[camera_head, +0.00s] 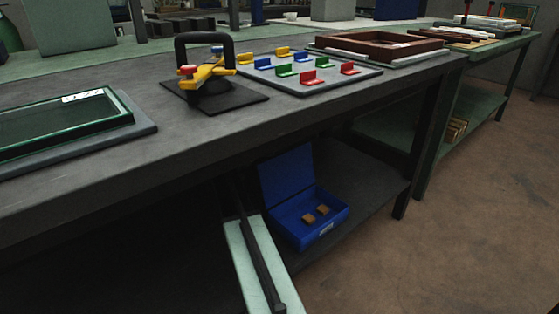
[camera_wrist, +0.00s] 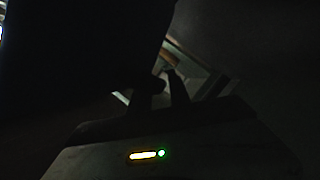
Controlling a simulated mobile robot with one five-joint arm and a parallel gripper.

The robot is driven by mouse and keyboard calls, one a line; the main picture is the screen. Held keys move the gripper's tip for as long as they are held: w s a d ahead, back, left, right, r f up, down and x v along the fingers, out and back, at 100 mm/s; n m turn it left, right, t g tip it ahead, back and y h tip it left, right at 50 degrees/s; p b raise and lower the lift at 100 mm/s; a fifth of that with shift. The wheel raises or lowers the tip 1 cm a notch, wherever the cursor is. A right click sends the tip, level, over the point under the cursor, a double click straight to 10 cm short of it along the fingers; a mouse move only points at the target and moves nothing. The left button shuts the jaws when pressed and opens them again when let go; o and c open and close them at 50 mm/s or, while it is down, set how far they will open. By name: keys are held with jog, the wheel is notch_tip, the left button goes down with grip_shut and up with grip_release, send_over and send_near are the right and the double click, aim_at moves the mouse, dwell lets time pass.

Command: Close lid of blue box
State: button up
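The blue box (camera_head: 318,228) stands on the dark lower shelf under the workbench. Its lid (camera_head: 287,174) is raised, standing nearly upright along the back left side. Two small brown blocks (camera_head: 315,214) lie inside the box. A small pale label is on its front wall. My gripper (camera_wrist: 165,75) shows in the wrist view as two dark fingers close together; the picture is too dark to tell whether they touch. A large dark shape fills the upper left of that view, and I cannot tell what it is. I cannot make out my gripper in the head view.
The workbench top (camera_head: 150,165) overhangs the shelf above the box. On it are a green-framed tray (camera_head: 60,125), a yellow clamp (camera_head: 207,73), a board with coloured blocks (camera_head: 340,85) and a brown frame (camera_head: 385,44). A bench leg (camera_head: 403,190) stands right of the box. The floor (camera_head: 470,240) at right is clear.

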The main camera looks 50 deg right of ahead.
jog(key=shift+s+d, duration=0.15)
jog(key=shift+d, duration=0.1)
grip_shut()
jog(key=shift+a, duration=0.15)
dwell(1.2)
